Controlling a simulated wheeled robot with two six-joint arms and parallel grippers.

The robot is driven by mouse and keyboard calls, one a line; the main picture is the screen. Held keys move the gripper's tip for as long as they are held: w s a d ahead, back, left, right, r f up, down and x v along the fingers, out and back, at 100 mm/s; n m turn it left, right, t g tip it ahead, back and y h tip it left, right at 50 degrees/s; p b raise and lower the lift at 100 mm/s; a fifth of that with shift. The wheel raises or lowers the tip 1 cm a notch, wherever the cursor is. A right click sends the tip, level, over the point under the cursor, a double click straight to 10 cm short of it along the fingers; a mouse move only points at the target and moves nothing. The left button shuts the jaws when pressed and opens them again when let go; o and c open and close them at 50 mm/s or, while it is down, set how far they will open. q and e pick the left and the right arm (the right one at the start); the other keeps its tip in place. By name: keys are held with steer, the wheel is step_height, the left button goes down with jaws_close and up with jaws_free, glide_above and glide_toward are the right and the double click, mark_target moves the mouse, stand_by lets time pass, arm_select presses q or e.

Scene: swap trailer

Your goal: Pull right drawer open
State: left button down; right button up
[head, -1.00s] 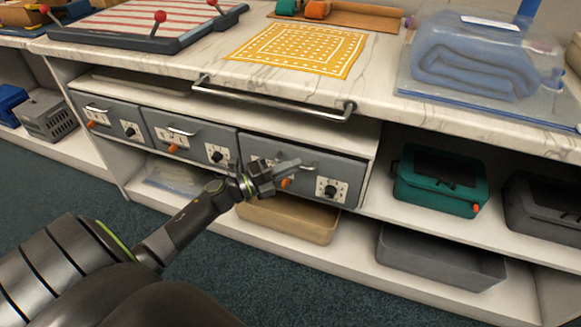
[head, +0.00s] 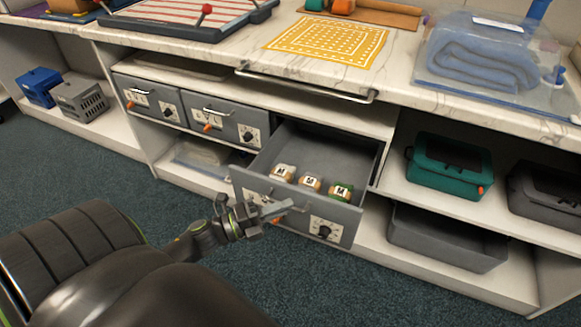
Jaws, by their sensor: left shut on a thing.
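The right drawer (head: 345,225) is grey and stands well out of the cabinet, with its inside visible. Several small round items with white labels (head: 310,183) lie in it near the front. A black knob on a white plate (head: 325,231) is on the right of its front. My left gripper (head: 279,208) is at the left-middle of the drawer front and is shut on the drawer's handle, which is mostly hidden behind the fingers. My right gripper is not in view.
Two shut grey drawers (head: 222,119) are to the left. A metal rail (head: 300,88) runs along the counter edge above. A teal case (head: 449,167) and a grey bin (head: 445,240) stand on shelves to the right. Open carpet (head: 370,300) lies in front.

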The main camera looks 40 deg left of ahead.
arm_select(q)
steer(key=shift+s+d, duration=0.15)
steer(key=shift+s, duration=0.5)
steer(key=shift+s+d, duration=0.15)
steer(key=shift+s, duration=0.5)
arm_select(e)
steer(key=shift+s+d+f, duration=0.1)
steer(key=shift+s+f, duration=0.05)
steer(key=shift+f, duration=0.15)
arm_select(q)
steer(key=c, duration=1.5)
jaws_free()
steer(key=v, duration=1.7)
steer(key=shift+s+f+p, duration=0.2)
steer(key=shift+p, duration=0.15)
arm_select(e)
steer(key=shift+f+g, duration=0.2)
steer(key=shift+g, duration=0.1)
arm_select(q)
steer(key=shift+a, duration=0.1)
